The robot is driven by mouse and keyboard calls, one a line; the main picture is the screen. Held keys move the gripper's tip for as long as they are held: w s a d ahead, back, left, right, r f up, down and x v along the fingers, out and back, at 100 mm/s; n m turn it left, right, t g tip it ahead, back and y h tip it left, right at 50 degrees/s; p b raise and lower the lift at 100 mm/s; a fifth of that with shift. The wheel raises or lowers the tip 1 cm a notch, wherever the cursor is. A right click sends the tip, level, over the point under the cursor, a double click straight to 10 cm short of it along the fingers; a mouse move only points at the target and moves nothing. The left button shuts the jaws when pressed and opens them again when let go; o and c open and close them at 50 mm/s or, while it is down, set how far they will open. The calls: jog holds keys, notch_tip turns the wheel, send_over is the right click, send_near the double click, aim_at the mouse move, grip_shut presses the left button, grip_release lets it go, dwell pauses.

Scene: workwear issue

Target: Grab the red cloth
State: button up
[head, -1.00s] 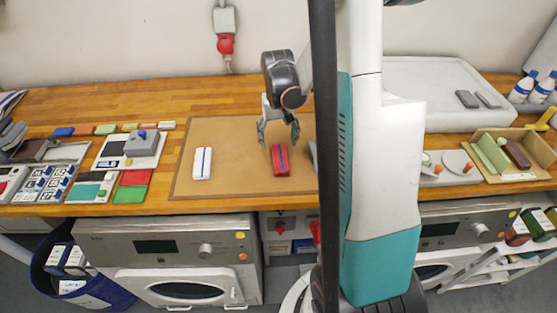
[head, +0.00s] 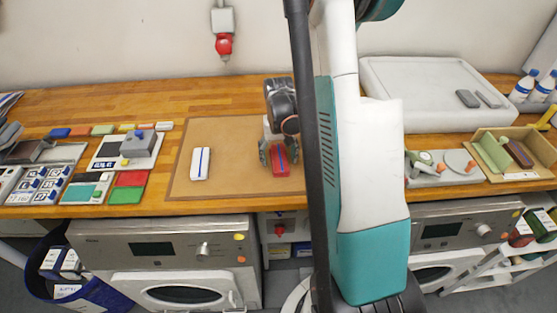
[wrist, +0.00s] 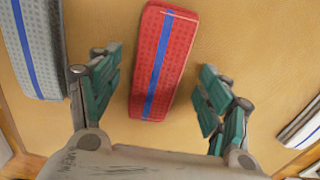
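The red cloth (head: 281,171), folded into a small block with a blue stripe, lies on the tan mat (head: 225,135) on the wooden worktop. In the wrist view the red cloth (wrist: 162,62) lies between and ahead of the finger pads, with gaps on both sides. My gripper (head: 279,158) is open, low over the cloth, with a finger on each side in the head view. The wrist view also shows my gripper (wrist: 160,95) with spread fingers and nothing held. Whether the fingers reach down to the mat is unclear.
A white cloth (head: 200,163) with a blue stripe lies left on the mat; a grey striped cloth (wrist: 38,45) lies on the other side. My column hides part of the worktop. Trays and coloured blocks (head: 130,179) stand left; a wooden box (head: 512,177) stands right.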

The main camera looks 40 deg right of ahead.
jog(key=c, duration=1)
jog(key=shift+r, duration=0.1)
